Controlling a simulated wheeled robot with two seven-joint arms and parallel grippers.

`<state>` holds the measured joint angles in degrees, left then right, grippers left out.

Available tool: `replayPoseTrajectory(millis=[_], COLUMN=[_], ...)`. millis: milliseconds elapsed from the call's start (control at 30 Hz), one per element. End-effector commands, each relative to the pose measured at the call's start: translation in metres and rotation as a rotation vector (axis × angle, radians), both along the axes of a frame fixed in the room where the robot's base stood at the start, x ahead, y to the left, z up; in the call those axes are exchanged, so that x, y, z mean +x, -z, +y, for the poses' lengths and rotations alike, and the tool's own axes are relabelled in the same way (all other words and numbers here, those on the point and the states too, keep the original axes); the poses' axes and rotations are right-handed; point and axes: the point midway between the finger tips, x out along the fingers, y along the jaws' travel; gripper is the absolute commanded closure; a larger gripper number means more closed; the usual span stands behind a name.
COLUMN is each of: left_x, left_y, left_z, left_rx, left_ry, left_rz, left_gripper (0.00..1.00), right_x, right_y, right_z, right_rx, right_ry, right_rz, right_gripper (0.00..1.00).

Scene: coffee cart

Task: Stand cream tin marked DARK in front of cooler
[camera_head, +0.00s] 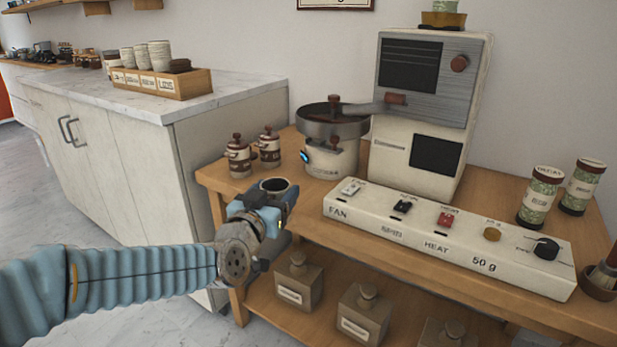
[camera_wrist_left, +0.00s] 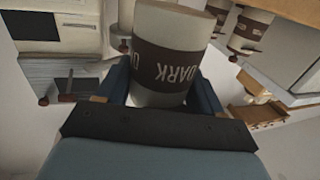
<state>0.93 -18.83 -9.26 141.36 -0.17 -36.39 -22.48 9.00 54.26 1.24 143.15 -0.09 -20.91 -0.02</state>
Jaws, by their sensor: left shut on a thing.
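My left gripper (camera_head: 266,207) is shut on a cream tin (camera_head: 275,185), whose round dark top shows above the fingers at the table's left front edge. In the left wrist view the held tin (camera_wrist_left: 170,45) sits between both fingers. Its brown band reads DARK, upside down in that picture. The cooler (camera_head: 331,160) is a cream round base with a dark wide pan on top, behind and to the right of the held tin. The tin is apart from the cooler. My right gripper is not in view.
Two lidded cream tins with brown bands, one left (camera_head: 238,160) and one right (camera_head: 269,148), stand left of the cooler. A switch panel (camera_head: 440,235) fills the table front to the right. The roaster machine (camera_head: 425,110) stands behind it. Canisters (camera_head: 298,282) stand on the lower shelf.

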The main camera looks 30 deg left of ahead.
Motion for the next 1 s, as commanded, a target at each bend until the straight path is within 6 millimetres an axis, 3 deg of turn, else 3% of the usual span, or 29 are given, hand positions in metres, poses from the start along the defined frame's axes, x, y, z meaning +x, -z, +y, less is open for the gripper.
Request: replayPoseTrajectory(millis=[200, 333, 567, 767, 833, 1000], left_x=[0.067, 0.095, 0.117, 0.153, 0.15, 0.149], left_y=[-0.001, -0.001, -0.002, -0.001, 0.01, 0.014], left_z=[0.011, 0.017, 0.021, 0.028, 0.028, 0.027], left_rx=[0.002, 0.002, 0.0, 0.002, 0.0, 0.0], left_ry=[0.002, 0.002, 0.002, 0.002, 0.001, 0.002], left_rz=[0.001, 0.0, -0.001, 0.0, 0.003, -0.001], left_gripper=[0.76, 0.76, 0.76, 0.76, 0.76, 0.76], right_x=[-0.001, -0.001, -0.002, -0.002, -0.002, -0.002], right_y=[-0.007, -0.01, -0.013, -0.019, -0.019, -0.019], right_z=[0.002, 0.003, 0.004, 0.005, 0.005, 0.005], right_rx=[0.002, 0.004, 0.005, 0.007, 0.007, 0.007], right_ry=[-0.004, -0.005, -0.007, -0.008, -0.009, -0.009], right_rz=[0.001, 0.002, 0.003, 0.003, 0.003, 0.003], right_gripper=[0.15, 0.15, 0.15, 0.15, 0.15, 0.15])
